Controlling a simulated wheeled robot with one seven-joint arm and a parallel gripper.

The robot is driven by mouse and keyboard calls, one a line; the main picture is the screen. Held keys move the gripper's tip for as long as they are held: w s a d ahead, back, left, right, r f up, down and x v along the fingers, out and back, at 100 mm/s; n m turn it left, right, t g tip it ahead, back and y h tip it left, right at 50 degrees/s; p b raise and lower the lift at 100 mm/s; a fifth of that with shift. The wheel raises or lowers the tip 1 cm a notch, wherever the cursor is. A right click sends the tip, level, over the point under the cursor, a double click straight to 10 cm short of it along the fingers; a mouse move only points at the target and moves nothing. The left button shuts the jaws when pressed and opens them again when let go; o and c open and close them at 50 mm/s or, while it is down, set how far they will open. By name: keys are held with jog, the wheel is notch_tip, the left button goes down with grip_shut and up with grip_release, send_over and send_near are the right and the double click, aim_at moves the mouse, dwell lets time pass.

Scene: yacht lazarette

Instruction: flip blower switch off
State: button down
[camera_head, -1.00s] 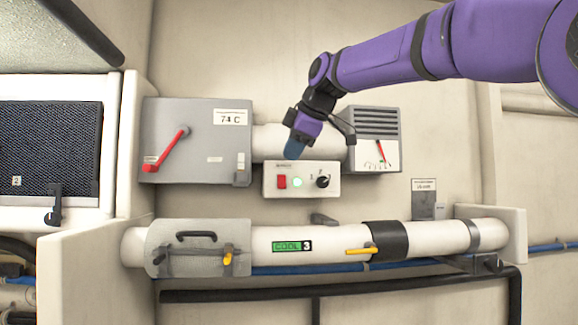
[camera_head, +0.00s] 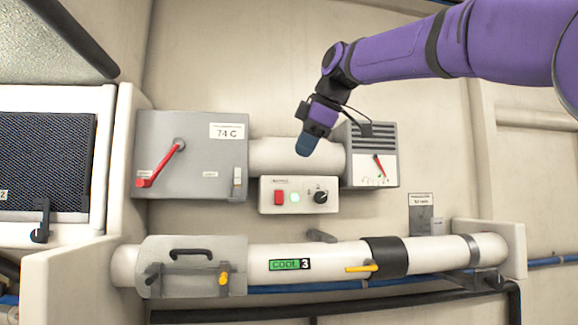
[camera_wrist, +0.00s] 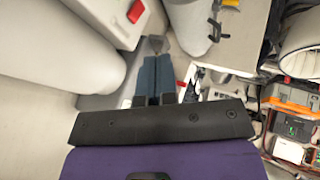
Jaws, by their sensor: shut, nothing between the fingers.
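The white control box (camera_head: 262,206) hangs on the wall, with a red rocker switch (camera_head: 279,197), a lit green light (camera_head: 295,197) and a black knob (camera_head: 321,197). Its small label is unreadable, and I cannot tell the rocker's position. My gripper (camera_head: 304,150) is shut and empty. Its blue fingertips appear just above the box, in front of the white pipe, with a visible gap above the box's top edge. In the wrist view my shut fingers (camera_wrist: 153,70) point up the picture; a red patch beside them cannot be surely identified.
A grey box (camera_head: 208,160) with a red lever (camera_head: 160,163) is at left. A vented gauge box (camera_head: 373,137) is at right.

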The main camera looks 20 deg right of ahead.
aim_at(284, 193)
jog(key=shift+s+d+f+g, duration=0.1)
jog(key=shift+s+f+g, duration=0.1)
jog(key=shift+f+g, duration=0.15)
jog(key=shift+w+a+f, duration=0.3)
jog(key=shift+w+f, duration=1.2)
jog(key=shift+f, duration=0.05)
jog(key=shift+w+a+f, duration=0.35)
jog(key=shift+w+f, duration=1.1)
jog(key=shift+f, duration=0.05)
jog(key=shift+w+a+f, duration=0.3)
jog(key=shift+w+f, duration=1.2)
jog(key=shift+f, duration=0.05)
